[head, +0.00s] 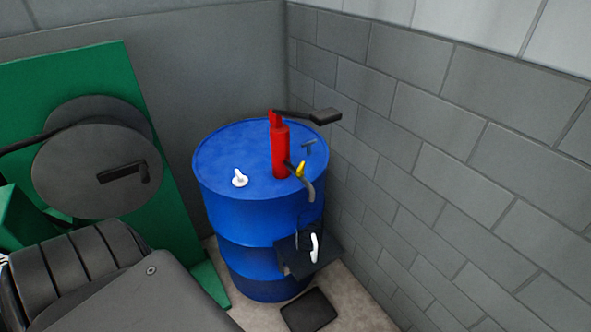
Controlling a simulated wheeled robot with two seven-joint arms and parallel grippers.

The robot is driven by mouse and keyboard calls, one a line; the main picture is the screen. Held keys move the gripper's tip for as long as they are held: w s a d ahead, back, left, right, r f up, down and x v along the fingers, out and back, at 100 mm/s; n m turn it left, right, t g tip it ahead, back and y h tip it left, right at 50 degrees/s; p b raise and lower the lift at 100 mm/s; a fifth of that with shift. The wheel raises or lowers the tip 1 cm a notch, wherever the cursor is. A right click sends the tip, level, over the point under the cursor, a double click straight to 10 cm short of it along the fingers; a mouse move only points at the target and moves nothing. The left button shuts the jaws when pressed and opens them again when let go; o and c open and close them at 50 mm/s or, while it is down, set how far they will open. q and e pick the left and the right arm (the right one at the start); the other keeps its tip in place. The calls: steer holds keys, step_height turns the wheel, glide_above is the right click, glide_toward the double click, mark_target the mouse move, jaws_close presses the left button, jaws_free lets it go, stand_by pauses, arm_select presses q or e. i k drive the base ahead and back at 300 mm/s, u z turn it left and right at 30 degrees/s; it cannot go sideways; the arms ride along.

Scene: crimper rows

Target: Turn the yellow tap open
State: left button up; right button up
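The small yellow tap (300,170) sits on the side of a red hand pump (280,150), at the top of a curved grey spout (310,190). The pump stands upright on the lid of a blue drum (228,224). Its dark lever handle (314,115) sticks out to the right. The yellow part looks tilted upward; it is too small to tell whether the tap is open or closed. Neither of my grippers is in view, and nothing touches the tap.
A white fitting (240,178) stands on the drum lid. A dark shelf (293,258) with a white handle-like piece (314,247) is at the drum's front. A block wall (440,160) is close on the right. A green machine (90,75) with grey discs stands left. A dark pad (308,310) lies on the floor.

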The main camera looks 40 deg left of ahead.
mark_target(300, 172)
steer(key=u, duration=1.2)
steer(key=k, duration=0.35)
steer(key=z, duration=1.25)
